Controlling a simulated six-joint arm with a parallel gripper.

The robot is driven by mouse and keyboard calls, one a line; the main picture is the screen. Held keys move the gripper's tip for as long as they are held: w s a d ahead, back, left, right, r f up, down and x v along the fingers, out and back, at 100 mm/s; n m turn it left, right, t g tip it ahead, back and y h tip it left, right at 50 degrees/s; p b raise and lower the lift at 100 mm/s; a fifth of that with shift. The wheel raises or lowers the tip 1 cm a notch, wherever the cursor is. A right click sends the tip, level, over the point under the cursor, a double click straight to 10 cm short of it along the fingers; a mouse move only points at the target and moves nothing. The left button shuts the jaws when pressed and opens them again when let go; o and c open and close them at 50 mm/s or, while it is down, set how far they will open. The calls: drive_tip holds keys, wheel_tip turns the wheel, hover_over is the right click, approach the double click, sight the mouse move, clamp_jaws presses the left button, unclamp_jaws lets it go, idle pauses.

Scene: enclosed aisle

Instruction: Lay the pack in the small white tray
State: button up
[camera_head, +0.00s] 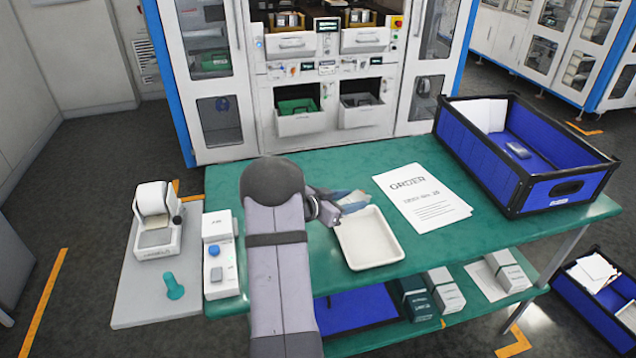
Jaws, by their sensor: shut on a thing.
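The small white tray (370,246) lies on the green table, to the right of my arm. My gripper (335,207) is at the tray's far left corner, partly hidden behind my own arm. It is shut on a blue and silver pack (353,199), which shows just beyond the tray's far edge. Part of the pack is hidden by the gripper. I cannot tell whether the pack touches the tray or the table. The inside of the tray looks empty.
An order sheet (422,196) lies right of the tray. A blue crate (577,187) with a small grey item stands at the table's right end. A white box with blue buttons (219,255) and a label printer (156,220) are on the left. Cabinets stand behind.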

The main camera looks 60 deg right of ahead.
sight(356, 230)
drive_tip(key=shift+s+d+f+m+g, duration=0.1)
drive_tip(key=shift+s+f+m+g, duration=0.1)
drive_tip(key=shift+s, duration=0.5)
drive_tip(key=shift+s+d+f+m+g, duration=0.1)
drive_tip(key=shift+s+f+m+g, duration=0.1)
drive_tip(key=shift+s, duration=0.5)
wheel_tip(356, 230, down, 7)
drive_tip(key=b, duration=0.6)
drive_tip(key=shift+r, duration=0.2)
drive_tip(key=shift+f+b, duration=0.5)
drive_tip(key=shift+f, duration=0.05)
drive_tip(key=o, duration=1.3)
drive_tip(key=shift+c, duration=0.2)
drive_tip(key=shift+r+b, duration=0.45)
drive_tip(key=shift+r, duration=4.6)
